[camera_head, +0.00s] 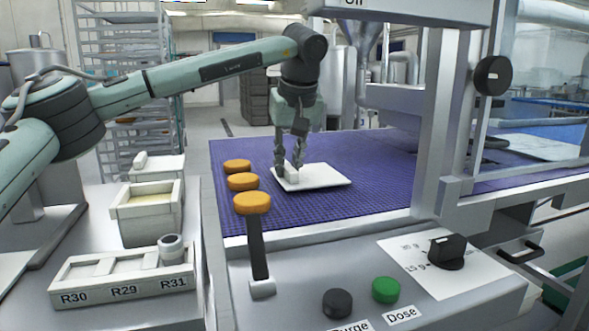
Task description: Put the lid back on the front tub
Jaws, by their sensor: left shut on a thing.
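The front tub (148,223) stands at the left on the grey worktop, uncovered, with a pale yellow filling visible inside. A flat white lid (325,177) is over the purple belt, right of the orange rounds. My left gripper (290,172) points down and is shut on the lid's raised handle near its left side. I cannot tell whether the lid touches the belt or hangs just above it. Behind the front tub is a second tub (157,176) with a white lid on it. My right gripper is not in view.
Three orange rounds (242,182) form a row along the left edge of the purple belt (375,165). A labelled tray (80,283) with a small cup (171,248) stands before the front tub. A metal machine post (435,110) rises right of the lid.

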